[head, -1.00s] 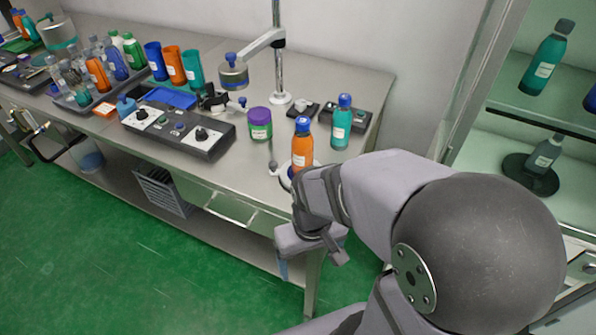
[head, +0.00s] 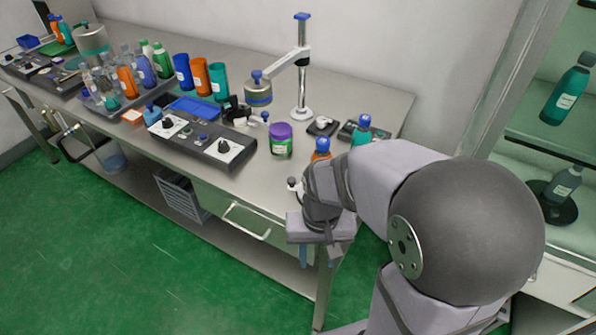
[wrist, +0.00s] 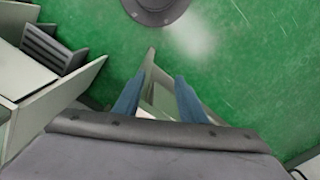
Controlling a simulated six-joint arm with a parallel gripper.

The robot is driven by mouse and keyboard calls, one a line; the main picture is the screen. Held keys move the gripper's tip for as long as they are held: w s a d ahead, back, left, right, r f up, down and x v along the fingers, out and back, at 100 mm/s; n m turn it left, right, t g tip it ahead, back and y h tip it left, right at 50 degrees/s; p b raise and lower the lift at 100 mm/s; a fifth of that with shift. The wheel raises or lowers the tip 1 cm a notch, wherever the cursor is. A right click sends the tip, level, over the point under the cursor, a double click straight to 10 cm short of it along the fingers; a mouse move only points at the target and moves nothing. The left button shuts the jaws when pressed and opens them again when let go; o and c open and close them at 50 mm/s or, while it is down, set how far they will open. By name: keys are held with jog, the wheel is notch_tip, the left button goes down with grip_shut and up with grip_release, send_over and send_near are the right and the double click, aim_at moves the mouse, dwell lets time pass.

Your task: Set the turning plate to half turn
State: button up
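I cannot tell for certain which thing is the turning plate. A dark round plate (head: 549,203) with a dark bottle (head: 566,184) standing on it is in the cabinet at the right of the head view. My gripper (head: 318,258) hangs in front of the bench's front right corner, fingers down, well left of that plate. In the wrist view its two blue fingers (wrist: 158,82) are apart with nothing held between them. Below them are the bench frame and the green floor.
The steel bench (head: 355,92) holds a control box with knobs (head: 202,141), a post with a side arm (head: 301,70), a purple-lidded jar (head: 281,140) and several bottles. An orange bottle (head: 321,150) stands partly hidden behind my arm. The floor (head: 130,260) at left is clear.

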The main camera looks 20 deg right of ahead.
jog(key=w+r+m+p, duration=0.9)
jog(key=w, duration=0.3)
notch_tip(320, 180, up, 2)
jog(key=r+m+p, duration=0.1)
jog(key=m+p, duration=0.5)
jog(key=m, duration=0.1)
send_over(293, 179)
jog(key=shift+s+f, duration=0.25)
jog(key=shift+s, duration=0.1)
jog(key=shift+w+f+m, duration=0.1)
jog(key=shift+w+m, duration=0.3)
jog(key=shift+m, duration=0.2)
jog(key=shift+f+p, duration=1.3)
jog(key=shift+f, duration=2.35)
grip_shut()
